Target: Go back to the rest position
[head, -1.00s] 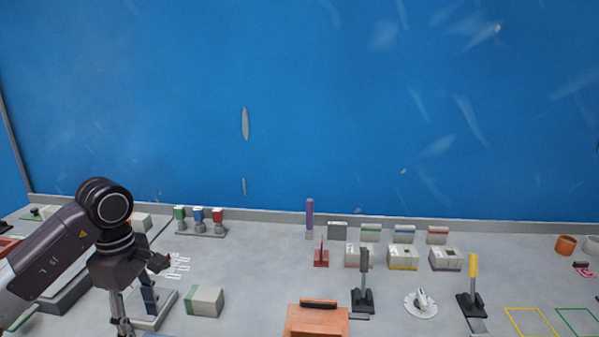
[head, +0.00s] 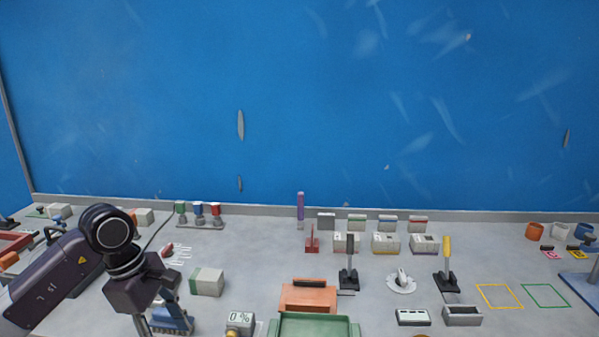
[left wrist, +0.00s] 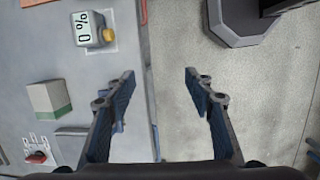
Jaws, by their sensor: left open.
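My left gripper (left wrist: 160,76) is open and empty in the left wrist view, its two fingers well apart. Below it the table edge and the pale floor show between the fingers. In the head view my left arm comes in from the left, its wrist over the front left of the table; the fingertips are not clear there. My right gripper is not in either view.
The table holds a white-green block (head: 207,281), a "0 %" display box (head: 239,323), an orange case (head: 308,296), a green tray (head: 358,329) and upright levers (head: 348,268). A blue wall (head: 330,110) stands behind. Yellow and green outlined squares lie bare at the right.

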